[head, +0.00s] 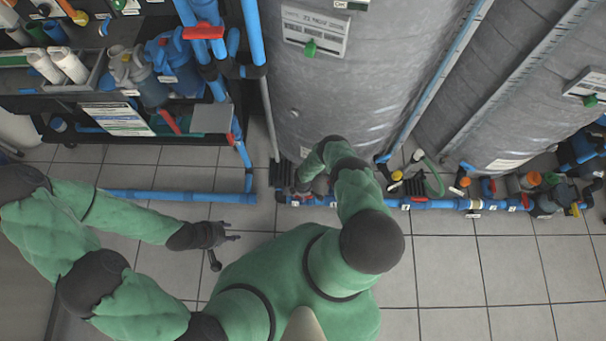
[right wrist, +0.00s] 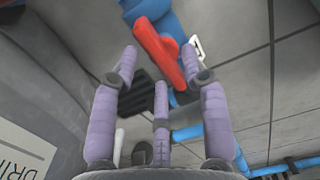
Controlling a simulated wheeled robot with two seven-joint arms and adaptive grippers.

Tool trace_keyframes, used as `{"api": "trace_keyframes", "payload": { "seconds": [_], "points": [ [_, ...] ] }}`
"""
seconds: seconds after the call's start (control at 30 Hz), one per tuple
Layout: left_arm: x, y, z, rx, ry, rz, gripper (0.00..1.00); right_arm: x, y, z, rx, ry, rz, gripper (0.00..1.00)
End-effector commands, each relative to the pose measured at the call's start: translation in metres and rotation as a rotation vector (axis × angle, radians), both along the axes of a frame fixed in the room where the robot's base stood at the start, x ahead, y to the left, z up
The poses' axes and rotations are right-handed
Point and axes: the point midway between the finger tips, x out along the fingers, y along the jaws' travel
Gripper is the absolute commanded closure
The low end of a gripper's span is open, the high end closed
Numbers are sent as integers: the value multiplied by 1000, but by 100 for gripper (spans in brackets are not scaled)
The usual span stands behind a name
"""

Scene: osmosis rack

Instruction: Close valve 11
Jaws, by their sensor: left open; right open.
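In the right wrist view a red valve handle (right wrist: 158,52) sits on a blue pipe (right wrist: 148,10). A white tag (right wrist: 196,47) is beside it; I cannot read a number on it. The fingers of my right gripper (right wrist: 160,65) are spread, with the handle showing between and beyond their tips; I cannot tell whether they touch it. In the head view my right gripper (head: 308,182) is low at the foot of the grey tank (head: 340,90), and my arm hides part of the floor pipe there. My left gripper (head: 230,238) is open and empty above the floor tiles.
A blue floor pipe (head: 440,204) with several fittings runs along the tanks. A dark rack (head: 45,103) with pumps and pipes stands at the left, with another red handle (head: 203,31) up high. The tiled floor (head: 450,270) at front right is clear.

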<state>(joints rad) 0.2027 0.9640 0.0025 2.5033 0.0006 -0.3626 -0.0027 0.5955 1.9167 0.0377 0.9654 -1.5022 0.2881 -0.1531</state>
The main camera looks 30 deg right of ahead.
Motion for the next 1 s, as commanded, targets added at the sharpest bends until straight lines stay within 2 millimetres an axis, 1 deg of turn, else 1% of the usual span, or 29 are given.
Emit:
{"api": "trace_keyframes", "payload": {
  "seconds": [0.03,0.1,0.47,0.5,0.57,0.6,0.63,1.0],
  "points": [
    [0,0,-4,0,0,0,55,0,0,-5,0,0,0,55],
    [0,0,-6,0,0,0,55,0,0,-7,0,0,0,55],
    [0,0,-6,0,0,0,55,0,0,-8,0,0,0,55],
    [0,0,-6,0,0,0,55,0,0,-8,0,0,0,66],
    [0,0,-6,0,0,0,55,0,0,-8,0,0,0,83],
    [0,0,-6,0,0,0,55,0,0,-8,0,0,0,94],
    [0,0,-6,0,0,0,55,0,0,-8,0,0,0,100],
    [0,0,-5,0,0,0,55,0,0,-8,0,0,-27,100]
  ]
}}
